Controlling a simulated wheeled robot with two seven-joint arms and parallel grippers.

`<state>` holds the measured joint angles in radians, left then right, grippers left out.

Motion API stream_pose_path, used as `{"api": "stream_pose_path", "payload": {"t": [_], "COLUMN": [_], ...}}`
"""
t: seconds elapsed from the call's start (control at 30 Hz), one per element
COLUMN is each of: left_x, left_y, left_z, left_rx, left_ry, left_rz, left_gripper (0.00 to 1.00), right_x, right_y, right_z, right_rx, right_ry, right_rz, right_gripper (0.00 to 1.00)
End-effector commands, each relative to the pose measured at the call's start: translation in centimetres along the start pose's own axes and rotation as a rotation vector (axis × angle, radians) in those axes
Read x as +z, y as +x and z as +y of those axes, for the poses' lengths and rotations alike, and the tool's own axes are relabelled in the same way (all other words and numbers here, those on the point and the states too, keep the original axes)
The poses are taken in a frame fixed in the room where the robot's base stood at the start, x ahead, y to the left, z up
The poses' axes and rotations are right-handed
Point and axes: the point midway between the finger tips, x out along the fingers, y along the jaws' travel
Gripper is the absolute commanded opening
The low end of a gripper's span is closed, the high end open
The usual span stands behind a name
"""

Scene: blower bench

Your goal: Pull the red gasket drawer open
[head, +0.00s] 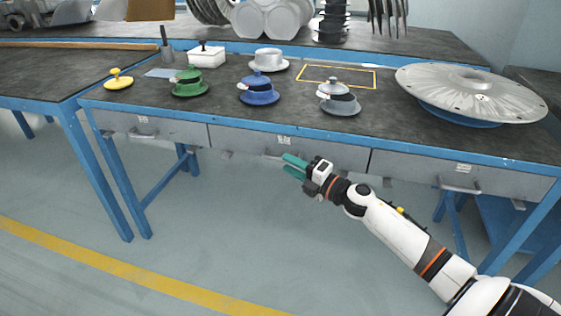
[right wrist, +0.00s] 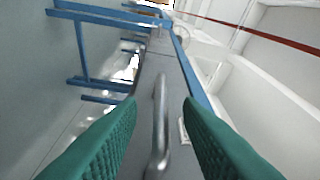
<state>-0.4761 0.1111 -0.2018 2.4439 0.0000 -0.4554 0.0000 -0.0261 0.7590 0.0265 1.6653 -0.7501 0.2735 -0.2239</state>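Three grey drawer fronts sit under the bench top: a left drawer (head: 175,133), a middle drawer (head: 245,139) and a right drawer (head: 420,171). None shows red, and their small labels are too small to read. All look closed. My right gripper (head: 288,166), with green fingers, is in front of the middle drawer near its handle, which it partly hides. In the right wrist view the bar handle (right wrist: 160,125) lies between the two open, spread fingers, with no visible grip on it. My left gripper is not in view.
The bench top (head: 215,98) carries green, blue and grey lidded parts and a large silver disc (head: 470,90) at the right. Blue bench legs (head: 95,175) stand at the left. The floor before the drawers is clear.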

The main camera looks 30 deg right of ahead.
Motion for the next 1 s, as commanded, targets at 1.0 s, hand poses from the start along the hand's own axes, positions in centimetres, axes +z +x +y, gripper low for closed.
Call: {"api": "stream_pose_path", "payload": {"t": [1.0], "left_x": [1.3], "left_y": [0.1], "left_z": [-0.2], "left_rx": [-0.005], "left_ry": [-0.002], "left_rz": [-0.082], "left_gripper": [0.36], "right_x": [0.1], "right_y": [3.6], "right_z": [0.0], "right_rx": [0.000], "right_ry": [0.001], "right_rz": [-0.001], "right_gripper": [0.00]}}
